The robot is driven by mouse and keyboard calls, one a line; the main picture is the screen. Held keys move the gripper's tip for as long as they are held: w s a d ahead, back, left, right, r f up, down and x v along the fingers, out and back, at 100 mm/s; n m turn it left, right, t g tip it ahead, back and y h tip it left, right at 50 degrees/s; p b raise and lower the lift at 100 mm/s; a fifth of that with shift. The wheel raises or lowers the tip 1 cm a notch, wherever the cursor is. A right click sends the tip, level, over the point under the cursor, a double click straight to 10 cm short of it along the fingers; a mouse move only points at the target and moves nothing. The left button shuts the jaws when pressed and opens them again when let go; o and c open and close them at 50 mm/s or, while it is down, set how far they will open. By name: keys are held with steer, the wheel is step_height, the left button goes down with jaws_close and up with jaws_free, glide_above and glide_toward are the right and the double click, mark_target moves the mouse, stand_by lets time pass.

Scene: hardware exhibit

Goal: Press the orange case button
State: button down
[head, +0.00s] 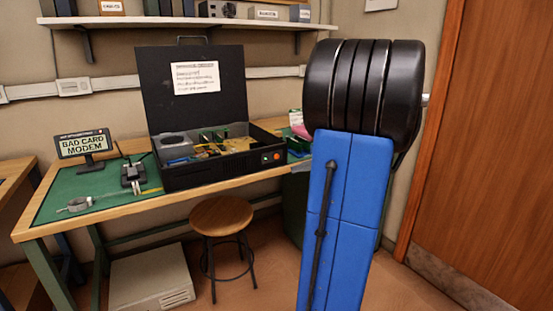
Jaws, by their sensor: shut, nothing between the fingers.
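A black case (215,177) stands open on the workbench, its lid (160,92) raised with a white paper sheet inside it. On the right part of its front face is a small orange button (277,156), with another small light beside it to the left. Both are tiny in the head view, and I cannot tell whether the button is pressed in. My blue and black arm stands large at right of centre, to the right of the case. My gripper is not visible.
A wooden stool (221,216) stands before the bench, near a beige box (150,277). A wall shelf (190,22) hangs above; a wooden door (500,150) is at right.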

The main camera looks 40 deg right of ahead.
glide_toward(276, 156)
steer(key=shift+w+a+f, duration=0.8)
steer(key=shift+a+f, duration=0.1)
steer(key=shift+f, duration=0.1)
steer(key=shift+w+a+f, duration=0.8)
steer(key=shift+a+f, duration=0.05)
steer(key=shift+f, duration=0.15)
steer(key=shift+w, duration=0.15)
stand_by(0.7)
steer(key=shift+w+d, duration=0.1)
steer(key=shift+w, duration=0.15)
steer(key=shift+w, duration=0.4)
stand_by(0.8)
steer(key=shift+s, duration=0.85)
